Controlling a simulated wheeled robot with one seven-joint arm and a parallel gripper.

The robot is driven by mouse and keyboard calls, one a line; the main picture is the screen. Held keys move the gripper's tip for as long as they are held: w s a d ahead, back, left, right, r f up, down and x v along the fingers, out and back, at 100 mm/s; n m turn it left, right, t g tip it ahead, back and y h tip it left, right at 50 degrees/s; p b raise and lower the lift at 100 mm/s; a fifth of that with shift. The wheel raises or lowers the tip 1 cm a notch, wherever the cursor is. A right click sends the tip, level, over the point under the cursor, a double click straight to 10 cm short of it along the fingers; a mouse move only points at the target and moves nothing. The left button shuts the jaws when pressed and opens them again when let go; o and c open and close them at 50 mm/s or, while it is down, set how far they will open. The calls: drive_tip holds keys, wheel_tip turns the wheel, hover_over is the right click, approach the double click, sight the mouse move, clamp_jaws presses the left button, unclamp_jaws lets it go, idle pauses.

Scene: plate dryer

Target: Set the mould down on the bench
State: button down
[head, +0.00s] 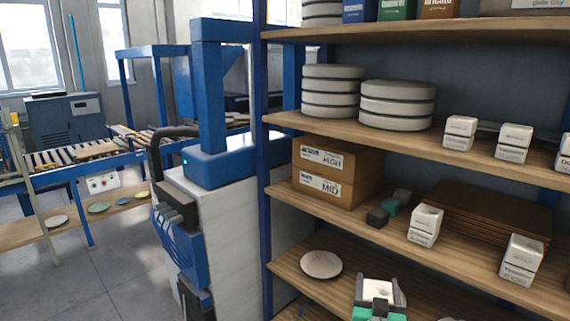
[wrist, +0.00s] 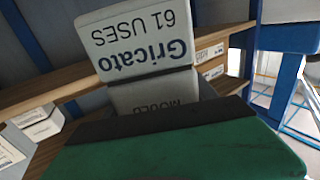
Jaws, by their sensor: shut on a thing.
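The mould (wrist: 140,40) is a pale block with dark lettering, "Gricato 61 USES", upside down in the wrist view. A dark-edged green finger part of my gripper (wrist: 160,120) covers the near side of that view. In the head view my gripper (head: 380,303) is at the bottom, shut on the mould (head: 376,284), whose white top shows around a dark finger part. The gripper's lower part is cut off by the frame edge. It appears in front of the lower wooden shelf. I cannot pick out the bench with certainty.
A shelving rack (head: 265,180) fills the right, holding plate stacks (head: 330,92), brown boxes (head: 335,170) and several white moulds (head: 425,225). A white plate (head: 321,264) lies on its lower shelf. A blue and white machine (head: 225,165) stands left of it. A roller table (head: 95,165) is further left.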

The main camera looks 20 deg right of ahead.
drive_tip(key=w+a+n+t+y, duration=0.1)
drive_tip(key=w+a+n+y, duration=0.15)
drive_tip(key=a, duration=0.55)
drive_tip(key=w+a+f+n+t+y, duration=0.1)
drive_tip(key=w+a+n+y, duration=0.2)
drive_tip(key=a, duration=0.6)
drive_tip(key=w+a+n+t+y, duration=0.15)
drive_tip(key=a+y, duration=0.25)
drive_tip(key=a, duration=0.4)
wheel_tip(320, 180, down, 4)
drive_tip(key=a, duration=0.2)
drive_tip(key=s+r, duration=0.3)
drive_tip(key=r, duration=0.3)
drive_tip(key=shift+s+d, duration=0.25)
drive_tip(key=shift+d, duration=0.15)
